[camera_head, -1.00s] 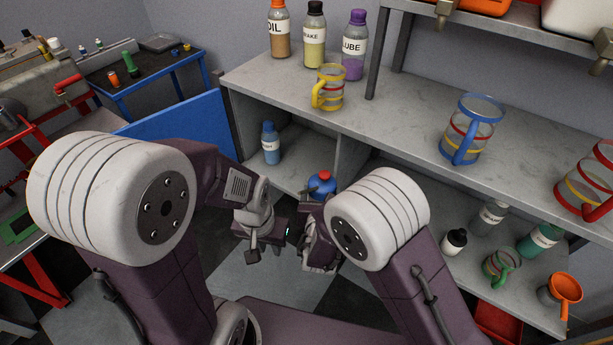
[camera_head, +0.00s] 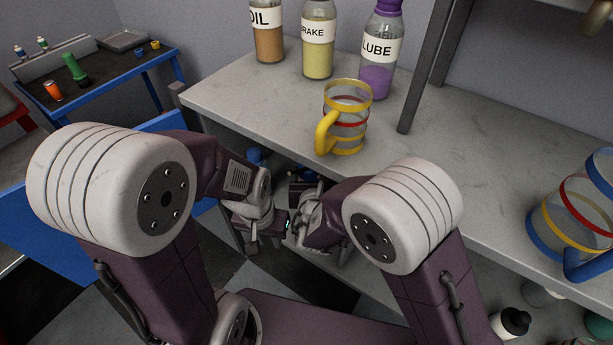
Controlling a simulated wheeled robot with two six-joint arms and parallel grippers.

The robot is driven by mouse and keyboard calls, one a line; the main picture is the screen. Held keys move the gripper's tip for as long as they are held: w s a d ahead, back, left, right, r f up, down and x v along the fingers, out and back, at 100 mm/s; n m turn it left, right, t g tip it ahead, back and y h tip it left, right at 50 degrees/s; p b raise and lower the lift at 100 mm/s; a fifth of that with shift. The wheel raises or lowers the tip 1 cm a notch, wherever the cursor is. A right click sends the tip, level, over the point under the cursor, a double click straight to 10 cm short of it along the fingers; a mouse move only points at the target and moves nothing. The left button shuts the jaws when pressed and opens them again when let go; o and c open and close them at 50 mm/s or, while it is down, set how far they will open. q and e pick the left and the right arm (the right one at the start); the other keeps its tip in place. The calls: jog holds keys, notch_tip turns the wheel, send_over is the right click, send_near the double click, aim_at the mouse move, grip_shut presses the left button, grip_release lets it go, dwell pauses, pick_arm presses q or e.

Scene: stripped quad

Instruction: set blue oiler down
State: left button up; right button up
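The blue oiler cannot be made out now; the counter or my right arm may hide it. My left gripper (camera_head: 284,224) is in front of the shelf unit, below the counter edge, turned toward the right. Its fingers are too small and overlapped to read. My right gripper (camera_head: 303,222) is close beside it, partly covered by its own wrist. Whether either holds anything does not show.
A counter (camera_head: 240,100) spans the view, bearing an oil bottle (camera_head: 269,40), a brake bottle (camera_head: 318,45), a lube bottle (camera_head: 380,60), a yellow-handled jug (camera_head: 344,125) and a blue-handled jug (camera_head: 575,220). A blue bottle top (camera_head: 255,157) shows below the counter. A post (camera_head: 425,75) rises behind.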

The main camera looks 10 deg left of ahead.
jog(key=shift+w, duration=0.1)
notch_tip(320, 180, down, 6)
jog(key=b, duration=0.3)
jog(key=shift+f+b, duration=1)
jog(key=shift+f, duration=0.85)
jog(key=shift+s, duration=0.2)
jog(key=shift+f, duration=0.2)
jog(key=o, duration=1.8)
